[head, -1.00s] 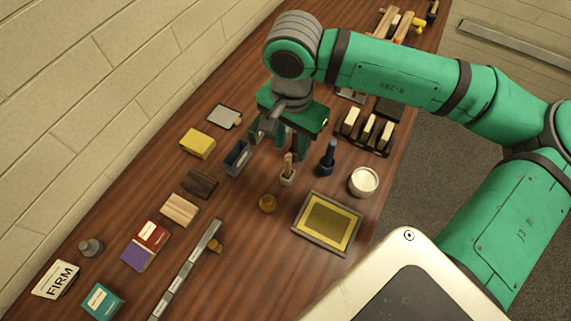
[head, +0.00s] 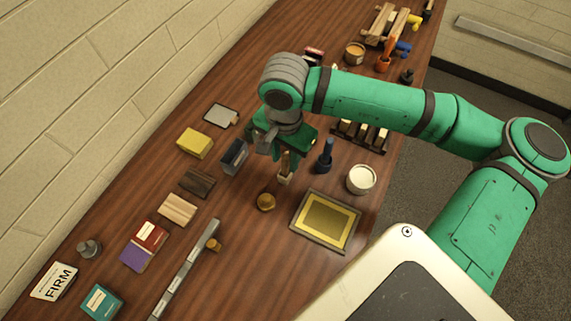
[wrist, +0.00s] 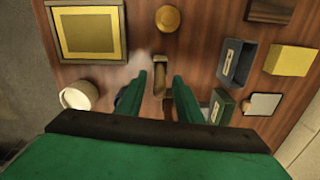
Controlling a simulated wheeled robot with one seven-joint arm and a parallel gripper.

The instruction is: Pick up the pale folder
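A small pale tan upright piece, which looks like the folder (head: 285,163), stands in a small light holder (head: 285,179) on the wooden table. My gripper (head: 282,153) points down over it, and its green fingers partly hide it in the head view. In the wrist view my gripper (wrist: 160,92) is open, with a finger on each side of the folder (wrist: 158,80). A gap shows between the fingers. Whether either finger touches the folder, I cannot tell.
A dark blue upright tool (head: 325,156) stands close to the right, and a dark open box (head: 234,156) close to the left. A white cup (head: 361,180), a framed yellow tray (head: 326,221) and a small amber pot (head: 266,202) are near. A dark rack (head: 361,136) stands behind.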

